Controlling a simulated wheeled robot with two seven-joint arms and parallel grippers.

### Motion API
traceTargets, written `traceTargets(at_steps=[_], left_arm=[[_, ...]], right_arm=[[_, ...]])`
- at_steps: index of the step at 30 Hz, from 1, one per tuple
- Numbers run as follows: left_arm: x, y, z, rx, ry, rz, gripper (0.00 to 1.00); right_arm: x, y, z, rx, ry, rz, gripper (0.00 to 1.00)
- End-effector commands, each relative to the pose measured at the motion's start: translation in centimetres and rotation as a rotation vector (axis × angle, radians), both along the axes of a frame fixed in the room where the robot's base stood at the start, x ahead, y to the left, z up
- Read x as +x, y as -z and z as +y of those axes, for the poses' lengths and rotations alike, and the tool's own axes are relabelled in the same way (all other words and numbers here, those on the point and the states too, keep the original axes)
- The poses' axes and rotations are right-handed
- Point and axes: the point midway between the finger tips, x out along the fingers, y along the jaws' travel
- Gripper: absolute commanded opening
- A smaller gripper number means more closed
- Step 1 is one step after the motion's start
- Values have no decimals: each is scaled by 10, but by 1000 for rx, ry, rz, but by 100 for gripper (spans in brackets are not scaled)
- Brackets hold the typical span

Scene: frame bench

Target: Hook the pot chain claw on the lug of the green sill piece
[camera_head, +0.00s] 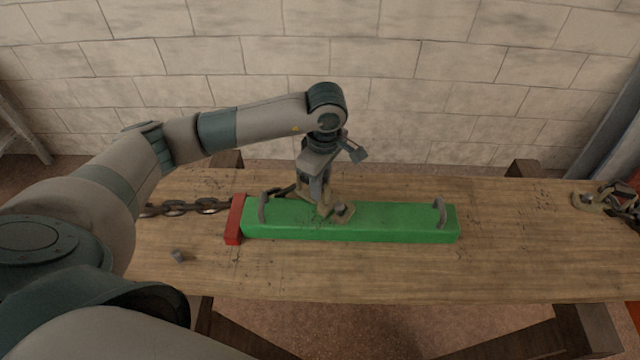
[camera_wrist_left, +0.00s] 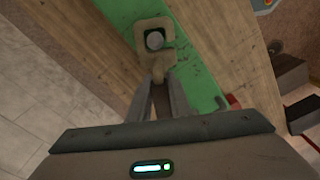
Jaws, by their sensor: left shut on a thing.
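The green sill piece (camera_head: 390,222) lies along the wooden bench, with a raised handle near each end. Its lug is a short grey round stud on top, clear in the left wrist view (camera_wrist_left: 155,40). My left gripper (camera_head: 322,210) is over the sill piece, left of its middle, shut on the tan claw (camera_head: 347,216). In the left wrist view, the fingers (camera_wrist_left: 158,95) grip the claw's (camera_wrist_left: 168,62) narrow end. Its squarish frame appears around the lug; how low it sits is unclear. Dark chain shows behind the sill piece, partly hidden. My right gripper is out of view.
A red block (camera_head: 235,220) stands at the sill piece's left end, with heavy chain (camera_head: 180,208) left of it. A small grey peg (camera_head: 178,256) is on the bench (camera_head: 520,270). Another chain with a tan claw (camera_head: 588,202) lies far right. The bench's right-centre is clear.

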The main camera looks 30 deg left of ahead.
Motion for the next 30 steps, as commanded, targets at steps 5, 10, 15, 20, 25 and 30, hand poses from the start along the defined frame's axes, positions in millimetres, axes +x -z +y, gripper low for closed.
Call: traceTargets(at_steps=[5,10,15,20,25,30], left_arm=[[1,-1,0,0,0,-2,0],[1,-1,0,0,0,-2,37],[0,-1,0,0,0,-1,40],[0,0,0,0,0,1,40],[0,-6,-1,-1,0,-1,40],[0,-23,-2,-1,2,-3,40]], right_arm=[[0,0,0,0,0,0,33],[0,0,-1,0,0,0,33],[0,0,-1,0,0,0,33],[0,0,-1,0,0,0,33],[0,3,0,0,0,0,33],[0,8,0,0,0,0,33]])
